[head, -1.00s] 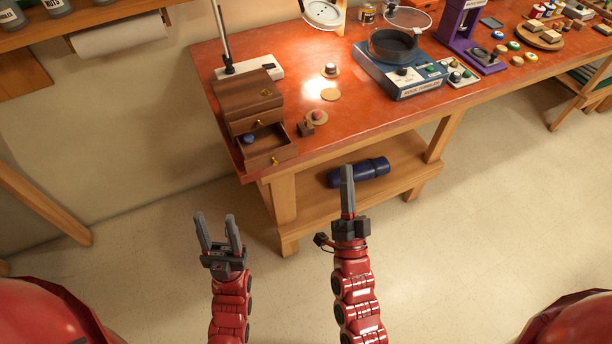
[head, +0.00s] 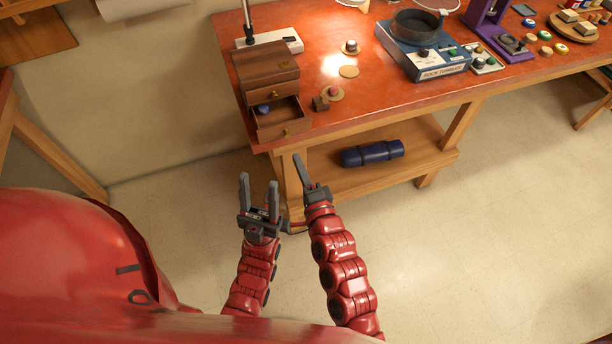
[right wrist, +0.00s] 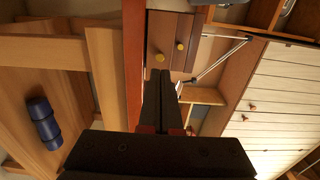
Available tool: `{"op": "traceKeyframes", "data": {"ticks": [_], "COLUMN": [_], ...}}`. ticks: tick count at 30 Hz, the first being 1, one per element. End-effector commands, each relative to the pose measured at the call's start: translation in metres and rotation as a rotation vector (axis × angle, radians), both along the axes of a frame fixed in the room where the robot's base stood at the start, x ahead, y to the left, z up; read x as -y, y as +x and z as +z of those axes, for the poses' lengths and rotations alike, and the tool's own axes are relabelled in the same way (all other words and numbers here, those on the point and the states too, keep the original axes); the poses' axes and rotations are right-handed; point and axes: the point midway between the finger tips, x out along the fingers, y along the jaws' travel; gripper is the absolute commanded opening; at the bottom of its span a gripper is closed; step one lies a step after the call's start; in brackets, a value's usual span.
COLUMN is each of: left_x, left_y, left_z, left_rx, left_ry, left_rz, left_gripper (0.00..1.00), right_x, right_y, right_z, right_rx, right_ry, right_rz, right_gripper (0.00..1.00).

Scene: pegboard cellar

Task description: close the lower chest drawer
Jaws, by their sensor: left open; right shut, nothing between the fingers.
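A small brown wooden chest (head: 265,70) stands at the left end of the red-topped workbench. Its lower drawer (head: 283,118) is pulled out, with a brass knob on its front and a dark blue object (head: 263,108) inside. The upper drawer is shut. The drawer fronts with two yellow knobs also show in the right wrist view (right wrist: 168,40). My left gripper (head: 258,183) is open and empty, below the bench's front edge. My right gripper (head: 298,158) is shut and empty, just in front of the bench and below the open drawer in the picture.
A blue rock tumbler (head: 425,60) is farther right. A dark blue roll (head: 372,153) lies on the lower shelf.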

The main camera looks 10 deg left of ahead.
Motion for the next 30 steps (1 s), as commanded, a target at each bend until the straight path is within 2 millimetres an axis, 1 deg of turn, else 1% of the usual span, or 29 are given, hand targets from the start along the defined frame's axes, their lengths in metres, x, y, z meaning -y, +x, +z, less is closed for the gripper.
{"op": "traceKeyframes", "data": {"ticks": [1,3,9,15,26,29,30], "left_x": [0.0,0.0,0.0,0.0,0.0,0.0,0.0], "left_y": [0.0,0.0,0.0,0.0,0.0,0.0,0.0], "left_z": [0.005,0.008,0.015,0.017,0.016,0.008,0.001], "left_rx": [0.0,0.0,0.0,0.0,0.0,0.0,0.0], "left_ry": [0.0,0.0,0.0,0.0,0.0,0.0,0.0], "left_rz": [0.0,0.0,0.0,0.0,0.0,0.0,0.0], "left_gripper": [0.5,0.5,0.5,0.5,0.5,0.5,0.5], "right_x": [-0.006,-0.014,-0.029,-0.035,-0.036,-0.039,-0.042], "right_y": [0.009,0.021,0.043,0.052,0.053,0.059,0.064], "right_z": [0.003,0.003,0.003,-0.001,-0.001,-0.003,-0.005], "right_rx": [0.001,0.0,0.002,-0.001,0.0,0.001,0.003], "right_ry": [0.0,0.0,-0.001,-0.002,-0.001,0.002,0.003], "right_rz": [0.0,0.0,0.0,0.0,-0.001,-0.003,-0.004], "right_gripper": [0.0,0.0,0.0,0.0,0.0,0.0,0.0]}}
